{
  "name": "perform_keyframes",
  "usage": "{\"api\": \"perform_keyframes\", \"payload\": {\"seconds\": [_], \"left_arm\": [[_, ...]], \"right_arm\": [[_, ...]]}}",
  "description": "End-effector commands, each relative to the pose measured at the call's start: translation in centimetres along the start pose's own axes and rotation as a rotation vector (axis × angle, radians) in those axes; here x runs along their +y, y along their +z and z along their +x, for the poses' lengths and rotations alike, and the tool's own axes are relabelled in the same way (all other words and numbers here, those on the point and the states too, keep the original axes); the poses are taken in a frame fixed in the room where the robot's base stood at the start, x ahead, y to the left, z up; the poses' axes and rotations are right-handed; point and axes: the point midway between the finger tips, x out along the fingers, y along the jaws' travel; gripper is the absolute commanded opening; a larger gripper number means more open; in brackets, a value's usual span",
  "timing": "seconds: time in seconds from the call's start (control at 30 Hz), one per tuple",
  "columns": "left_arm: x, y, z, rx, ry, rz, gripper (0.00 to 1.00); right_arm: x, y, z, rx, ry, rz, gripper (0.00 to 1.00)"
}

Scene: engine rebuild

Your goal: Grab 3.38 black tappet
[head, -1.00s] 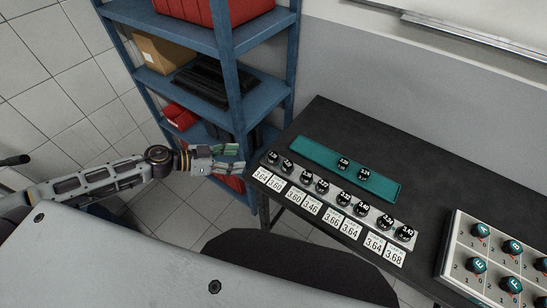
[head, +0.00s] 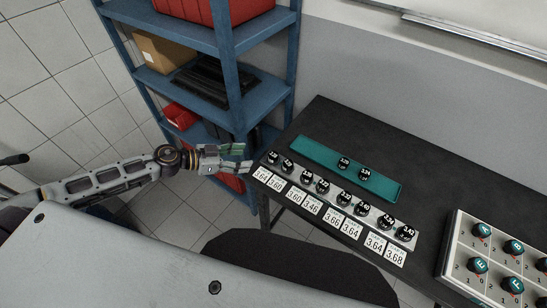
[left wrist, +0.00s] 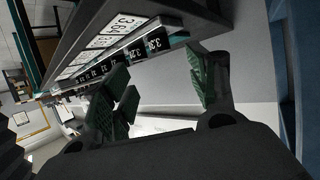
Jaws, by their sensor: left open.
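Several black tappets stand in a row on a light strip along the table's near edge. The tappet at the left end (head: 272,157) is nearest my left gripper; its label seems to begin with 3.3, but I cannot read it surely as 3.38. In the left wrist view, the nearest tappet (left wrist: 157,43) also shows figures like 3.3. My left gripper (head: 241,157) is open and empty, just left of the row's left end and apart from it. Its fingers also show in the left wrist view (left wrist: 160,86), below the row in the picture. My right gripper is out of view.
White number cards (head: 311,206) lie in front of the row. A teal tray (head: 314,152) behind it holds two more black tappets. A case with lettered knobs (head: 456,240) stands at the right. A blue shelf (head: 234,88) rises close behind my left gripper.

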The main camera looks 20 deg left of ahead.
Motion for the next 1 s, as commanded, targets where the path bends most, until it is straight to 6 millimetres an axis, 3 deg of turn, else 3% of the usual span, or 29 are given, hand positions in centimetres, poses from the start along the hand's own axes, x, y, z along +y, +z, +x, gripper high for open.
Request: {"api": "perform_keyframes", "payload": {"seconds": [1.0], "left_arm": [[-0.1, -0.1, 4.7, 0.002, -0.001, 0.000, 0.59]], "right_arm": [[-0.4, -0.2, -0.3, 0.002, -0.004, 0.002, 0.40]]}}
